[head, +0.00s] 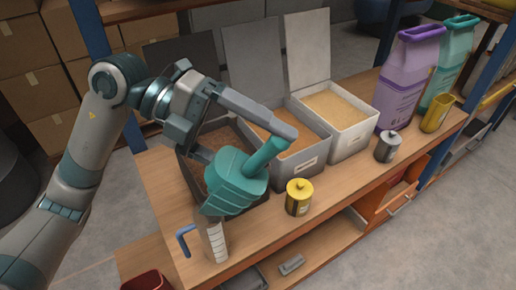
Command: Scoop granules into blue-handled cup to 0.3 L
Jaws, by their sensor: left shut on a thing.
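My left gripper (268,148) is shut on the handle of a teal scoop (236,182). The scoop is tilted with its bowl low, just above and partly in front of the blue-handled cup (216,242). The cup is tall, with pale level marks, and stands near the bench's front left corner; its blue handle (184,240) points left. The scoop hides the cup's rim, and I cannot tell the fill level. Three lidded bins hold granules: a dark bin (262,205) with brown ones, a grey bin (310,171) with orange ones, a white bin (349,143) with tan ones. My right gripper is not in view.
Bare wood (340,195) lies between the two canisters.

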